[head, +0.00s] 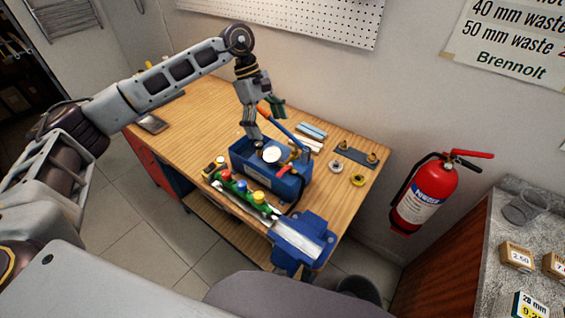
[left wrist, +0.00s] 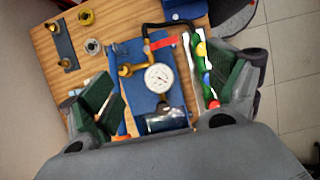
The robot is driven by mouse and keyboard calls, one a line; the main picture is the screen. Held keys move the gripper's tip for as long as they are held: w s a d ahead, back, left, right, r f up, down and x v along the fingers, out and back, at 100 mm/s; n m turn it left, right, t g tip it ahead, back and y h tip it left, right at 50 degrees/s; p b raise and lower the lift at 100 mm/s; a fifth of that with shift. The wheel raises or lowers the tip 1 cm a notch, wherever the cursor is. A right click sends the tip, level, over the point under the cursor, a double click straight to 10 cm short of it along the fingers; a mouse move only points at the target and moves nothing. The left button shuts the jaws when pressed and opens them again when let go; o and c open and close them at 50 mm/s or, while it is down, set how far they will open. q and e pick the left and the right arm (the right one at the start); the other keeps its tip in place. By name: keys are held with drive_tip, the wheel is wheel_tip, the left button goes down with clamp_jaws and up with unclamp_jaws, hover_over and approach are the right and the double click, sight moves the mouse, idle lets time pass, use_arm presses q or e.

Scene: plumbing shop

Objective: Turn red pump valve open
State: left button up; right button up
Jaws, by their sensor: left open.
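The blue test pump (head: 250,160) stands on the wooden workbench. Its red valve lever (head: 284,170) is on the right of the pump, beside the brass fittings and the round white gauge (head: 271,155). In the left wrist view the red valve lever (left wrist: 163,43) lies crosswise above the gauge (left wrist: 159,78), on the blue pump body (left wrist: 143,100). My left gripper (head: 265,122) is open and empty above the back of the pump, with its green-padded fingers apart. In its wrist view the fingers (left wrist: 168,95) frame the pump from both sides. My right gripper is out of view.
A blue pump handle with an orange grip (head: 264,112) slopes close to my left gripper. A green manifold with coloured knobs (head: 241,186) and a blue vise (head: 299,240) are in front. Brass fittings lie right of the pump. The bench's left part (head: 190,120) is mostly clear.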

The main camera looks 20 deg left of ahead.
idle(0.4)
use_arm(q)
drive_tip(key=p, duration=0.4)
approach(285, 168)
drive_tip(key=x, duration=0.8)
drive_tip(key=c, duration=1)
